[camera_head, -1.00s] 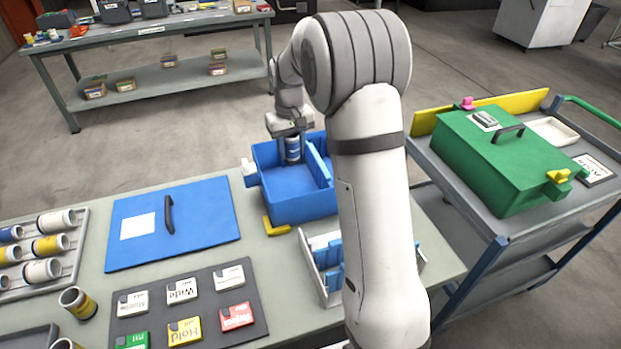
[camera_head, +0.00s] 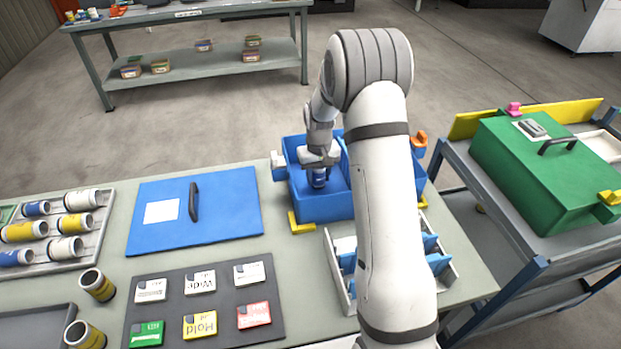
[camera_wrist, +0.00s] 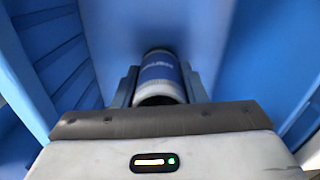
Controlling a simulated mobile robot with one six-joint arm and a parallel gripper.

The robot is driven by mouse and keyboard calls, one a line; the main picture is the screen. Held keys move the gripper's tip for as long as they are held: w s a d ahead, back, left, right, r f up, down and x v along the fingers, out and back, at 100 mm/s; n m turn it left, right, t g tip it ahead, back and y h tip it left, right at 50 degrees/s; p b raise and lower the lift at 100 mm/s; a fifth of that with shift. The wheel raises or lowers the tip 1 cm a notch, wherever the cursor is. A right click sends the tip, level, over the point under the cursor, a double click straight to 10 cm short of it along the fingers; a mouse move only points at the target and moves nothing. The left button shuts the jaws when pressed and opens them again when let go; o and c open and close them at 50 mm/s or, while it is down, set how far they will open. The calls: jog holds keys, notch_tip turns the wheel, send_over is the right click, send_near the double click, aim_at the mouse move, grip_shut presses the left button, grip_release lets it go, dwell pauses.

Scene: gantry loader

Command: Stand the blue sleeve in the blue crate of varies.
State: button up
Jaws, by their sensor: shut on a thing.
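The blue crate (camera_head: 325,211) stands open on the bench, right of its blue lid. My gripper (camera_head: 319,172) is inside the crate's left part, shut on the blue sleeve (camera_head: 319,180). The sleeve is white with a blue band and looks upright in the head view. In the wrist view the sleeve (camera_wrist: 159,75) sits between the jaws of my gripper (camera_wrist: 160,92), with blue crate walls on both sides. Whether the sleeve's lower end touches the crate floor cannot be told. My arm hides part of the crate's right side.
The flat blue lid (camera_head: 194,212) with a dark handle lies left of the crate. A white tray with blue dividers (camera_head: 343,282) is in front. A rack of sleeves (camera_head: 55,229) is at the left. A green box (camera_head: 545,170) stands on a cart at the right.

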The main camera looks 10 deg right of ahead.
jog(key=shift+f, duration=0.65)
jog(key=shift+f, duration=0.15)
jog(key=o, duration=1.2)
